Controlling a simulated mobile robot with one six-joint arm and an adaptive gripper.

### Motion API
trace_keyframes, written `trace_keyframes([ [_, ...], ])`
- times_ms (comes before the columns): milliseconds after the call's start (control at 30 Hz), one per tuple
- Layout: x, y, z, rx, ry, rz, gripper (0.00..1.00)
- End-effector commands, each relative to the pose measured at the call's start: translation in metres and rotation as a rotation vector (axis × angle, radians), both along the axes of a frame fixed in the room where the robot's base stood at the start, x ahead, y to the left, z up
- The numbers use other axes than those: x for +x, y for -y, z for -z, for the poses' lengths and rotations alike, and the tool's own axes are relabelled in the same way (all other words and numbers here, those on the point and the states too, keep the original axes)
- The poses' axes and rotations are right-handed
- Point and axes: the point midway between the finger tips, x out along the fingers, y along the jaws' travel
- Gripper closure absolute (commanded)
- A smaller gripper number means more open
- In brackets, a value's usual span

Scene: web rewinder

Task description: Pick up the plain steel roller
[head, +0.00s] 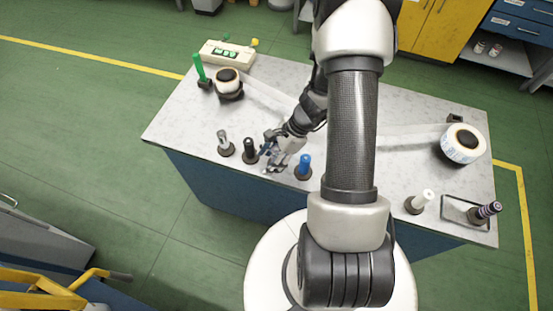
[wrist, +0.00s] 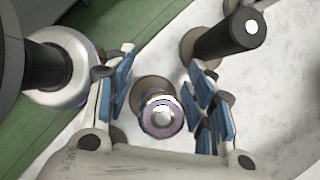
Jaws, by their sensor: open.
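In the wrist view a shiny, smooth metal roller (wrist: 161,117), apparently the plain steel one, stands upright on a round dark base and is seen from above. My gripper (wrist: 161,92) is open, with blue finger pads on both sides of this roller and a visible gap on each side. In the head view my gripper (head: 275,167) is low over the front of the table, between a black roller (head: 250,150) and a blue roller (head: 304,166).
The black roller is close to my right finger in the wrist view (wrist: 230,38). A white roller (head: 420,201) and a dark striped roller (head: 485,212) in a tray stand at the table's right.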

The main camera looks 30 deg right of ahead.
Motion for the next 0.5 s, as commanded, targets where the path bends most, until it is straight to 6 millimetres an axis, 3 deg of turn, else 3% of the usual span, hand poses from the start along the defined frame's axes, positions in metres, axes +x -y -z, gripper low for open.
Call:
trace_keyframes([
  [500, -0.0004, 0.0001, 0.0002, 0.000, -0.001, 0.000, 0.82],
])
